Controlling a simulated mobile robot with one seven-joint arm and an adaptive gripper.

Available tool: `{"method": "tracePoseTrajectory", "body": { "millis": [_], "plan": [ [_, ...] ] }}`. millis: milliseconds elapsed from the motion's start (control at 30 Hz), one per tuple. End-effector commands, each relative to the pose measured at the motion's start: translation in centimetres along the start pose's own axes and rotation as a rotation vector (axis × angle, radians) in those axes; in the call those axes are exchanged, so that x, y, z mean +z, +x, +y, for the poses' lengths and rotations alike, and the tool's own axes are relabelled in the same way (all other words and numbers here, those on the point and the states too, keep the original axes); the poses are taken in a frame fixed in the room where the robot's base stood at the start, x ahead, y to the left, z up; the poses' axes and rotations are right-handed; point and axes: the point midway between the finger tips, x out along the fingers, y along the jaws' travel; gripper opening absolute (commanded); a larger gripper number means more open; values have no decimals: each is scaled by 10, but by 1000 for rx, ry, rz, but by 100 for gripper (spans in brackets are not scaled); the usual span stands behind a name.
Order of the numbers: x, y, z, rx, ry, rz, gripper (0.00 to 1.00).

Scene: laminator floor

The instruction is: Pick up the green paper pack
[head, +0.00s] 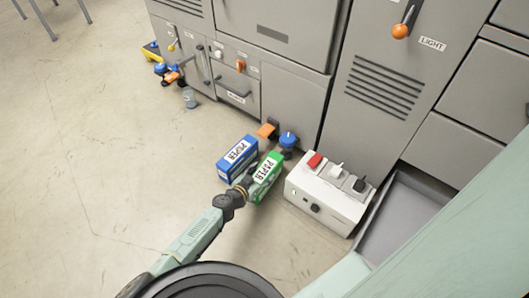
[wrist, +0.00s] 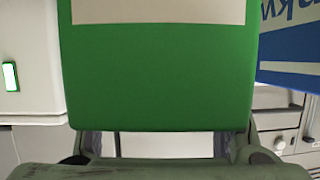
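The green paper pack (head: 259,187), with a white label reading PAPER, stands near the machine front, beside a blue pack. My gripper (head: 244,184) is right at its near end. In the wrist view the green pack (wrist: 160,85) fills the middle, close to the camera. The spread fingers of my gripper (wrist: 160,146) show below its lower edge, one at each side, with a light gap between them. The pack hides the fingertips, so I cannot see whether they touch it.
The blue paper pack (head: 236,170) is close on the left of the green one. A white control box (head: 325,204) with red, white and black switches stands to the right. Grey machine cabinets (head: 290,100) with a blue knob (head: 288,139) rise behind.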

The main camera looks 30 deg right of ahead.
Motion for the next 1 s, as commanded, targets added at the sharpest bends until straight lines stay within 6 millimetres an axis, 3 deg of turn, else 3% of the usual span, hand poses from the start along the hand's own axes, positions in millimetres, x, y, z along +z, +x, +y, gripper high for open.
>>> {"method": "tracePoseTrajectory", "body": {
  "millis": [800,1000],
  "plan": [
    [2,0,2,2,-2,-2,0],
    [-1,0,2,3,-2,1,0]
  ]
}}
